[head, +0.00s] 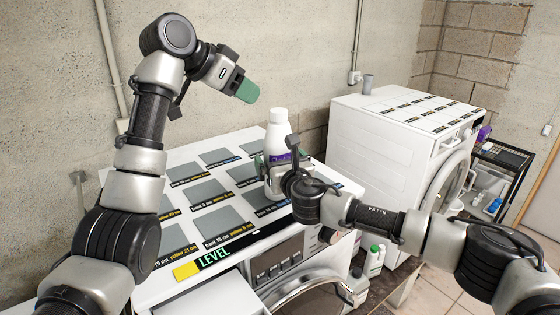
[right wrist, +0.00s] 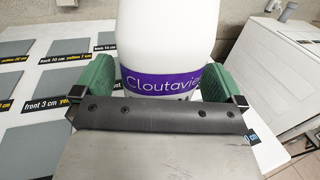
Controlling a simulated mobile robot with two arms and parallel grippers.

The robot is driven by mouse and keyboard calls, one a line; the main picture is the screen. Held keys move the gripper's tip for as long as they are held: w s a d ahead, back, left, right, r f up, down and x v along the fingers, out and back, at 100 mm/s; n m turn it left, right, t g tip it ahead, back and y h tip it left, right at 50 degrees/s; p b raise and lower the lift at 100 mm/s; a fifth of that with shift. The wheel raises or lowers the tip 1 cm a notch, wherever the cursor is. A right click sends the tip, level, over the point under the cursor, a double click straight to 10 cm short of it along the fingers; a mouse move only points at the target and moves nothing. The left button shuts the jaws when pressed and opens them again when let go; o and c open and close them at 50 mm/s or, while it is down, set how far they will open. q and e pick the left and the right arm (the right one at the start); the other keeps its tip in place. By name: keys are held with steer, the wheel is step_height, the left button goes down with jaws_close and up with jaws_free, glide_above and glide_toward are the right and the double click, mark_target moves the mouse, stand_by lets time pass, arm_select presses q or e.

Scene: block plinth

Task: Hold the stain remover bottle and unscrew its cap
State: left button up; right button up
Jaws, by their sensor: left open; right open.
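The stain remover bottle (head: 276,140) is white with a purple label and stands upright on the white machine top. Its white cap (head: 278,116) is on top in the head view. The bottle's lower part and purple label also show in the right wrist view (right wrist: 165,40), where its top is out of frame. My right gripper (head: 272,168) is open, with a green finger pad on each side of the bottle (right wrist: 160,82). It hides the bottle's lower part in the head view. My left gripper (head: 243,90) is open and empty, raised up and left of the cap, apart from it.
The machine top (head: 160,290) carries several grey labelled plates (head: 216,222) around the bottle. A second white machine (head: 365,150) stands to the right, with a grey cup (head: 368,84) at its back. Several bottles (head: 372,262) stand low between them. A concrete wall is behind.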

steer(key=shift+w, duration=0.15)
steer(key=shift+c, duration=0.2)
steer(key=c, duration=0.9)
steer(key=o, duration=0.9)
steer(key=shift+o, duration=0.2)
